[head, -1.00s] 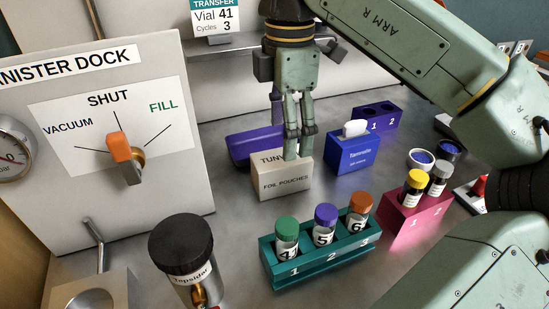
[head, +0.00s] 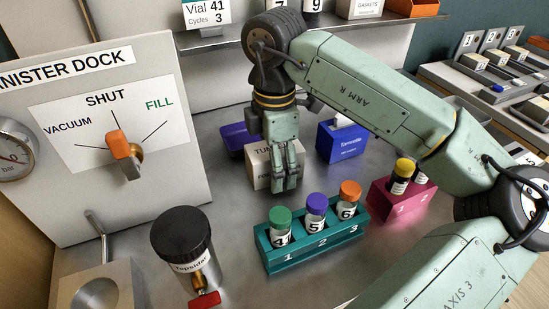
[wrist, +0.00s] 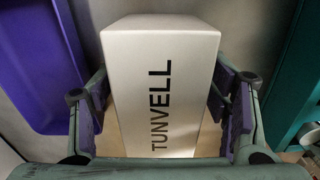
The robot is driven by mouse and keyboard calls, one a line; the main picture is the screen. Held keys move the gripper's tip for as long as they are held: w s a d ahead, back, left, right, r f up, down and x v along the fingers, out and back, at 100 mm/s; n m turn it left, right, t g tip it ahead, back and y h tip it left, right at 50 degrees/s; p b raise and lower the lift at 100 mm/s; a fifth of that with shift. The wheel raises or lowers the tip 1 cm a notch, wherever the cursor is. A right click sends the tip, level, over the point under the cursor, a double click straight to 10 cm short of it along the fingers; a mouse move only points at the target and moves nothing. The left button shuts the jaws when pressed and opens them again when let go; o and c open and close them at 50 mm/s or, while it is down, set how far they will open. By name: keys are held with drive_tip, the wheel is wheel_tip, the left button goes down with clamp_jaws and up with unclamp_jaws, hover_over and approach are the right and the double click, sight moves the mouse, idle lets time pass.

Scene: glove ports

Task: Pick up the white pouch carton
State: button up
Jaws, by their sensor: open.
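The white pouch carton (head: 259,166) stands on the grey bench behind the teal vial rack, partly hidden by my gripper in the head view. In the wrist view the carton (wrist: 160,75) shows its top with the word TUNVELL, reaching in between my fingers. My gripper (head: 284,187) points down, and its fingers cover the carton's right part in the head view. In the wrist view my gripper (wrist: 163,108) is open, one finger on each side of the carton, with a gap visible on both sides. The fingertips' exact height against the carton is hard to tell.
The teal rack (head: 317,253) with capped vials stands close in front. A blue box (head: 342,145) is to the right, a purple tray (head: 238,138) behind left. A pink rack (head: 400,201) stands further right. The black-lidded canister (head: 181,236) is front left.

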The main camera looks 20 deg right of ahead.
drive_tip(key=shift+c, duration=0.4)
drive_tip(key=c, duration=1.2)
drive_tip(key=shift+c, duration=0.3)
drive_tip(key=shift+r, duration=0.2)
